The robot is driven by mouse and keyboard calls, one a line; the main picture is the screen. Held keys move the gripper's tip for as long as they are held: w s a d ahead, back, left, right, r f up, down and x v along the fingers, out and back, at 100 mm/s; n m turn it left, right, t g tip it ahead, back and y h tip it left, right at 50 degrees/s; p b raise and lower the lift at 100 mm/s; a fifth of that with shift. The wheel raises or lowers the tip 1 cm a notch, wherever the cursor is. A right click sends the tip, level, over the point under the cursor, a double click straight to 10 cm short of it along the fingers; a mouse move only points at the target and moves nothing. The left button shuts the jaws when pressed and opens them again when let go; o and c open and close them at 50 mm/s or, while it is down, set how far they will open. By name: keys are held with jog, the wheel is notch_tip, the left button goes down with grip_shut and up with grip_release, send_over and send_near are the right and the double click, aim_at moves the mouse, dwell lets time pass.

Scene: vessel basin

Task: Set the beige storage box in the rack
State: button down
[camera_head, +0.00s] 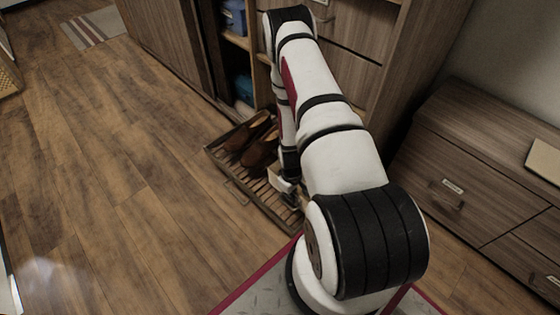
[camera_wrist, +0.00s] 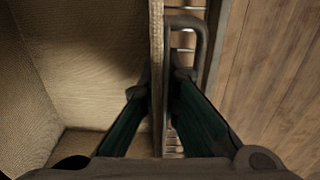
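The beige storage box (camera_wrist: 95,55) fills the left of the wrist view, with its woven inner walls and bottom showing. In the head view only a small pale part of the box (camera_head: 280,183) shows beside my gripper (camera_head: 290,192), mostly hidden by my arm. In the wrist view my gripper (camera_wrist: 161,84) straddles the box's thin side wall, one finger inside and one outside, tips closed in on it. The rack (camera_head: 236,180) is a pulled-out slatted tray low in the cabinet. The box is over its near end; whether it rests on the slats I cannot tell.
Brown shoes (camera_head: 262,148) stand in the rack's far part. The rack's handle (camera_wrist: 202,42) is close to the outer finger. The cabinet (camera_head: 170,45) rises behind, and a drawer chest (camera_head: 470,150) stands at right. The wooden floor (camera_head: 110,190) at left is clear.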

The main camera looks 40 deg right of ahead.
jog(key=s+a+f, duration=0.1)
jog(key=s+a, duration=0.2)
jog(key=s, duration=0.3)
jog(key=b, duration=0.6)
send_over(277, 193)
notch_tip(277, 193, down, 2)
jog(key=shift+d, duration=0.1)
jog(key=shift+f+b, duration=0.9)
jog(key=shift+f, duration=0.85)
jog(key=c, duration=1.8)
grip_release()
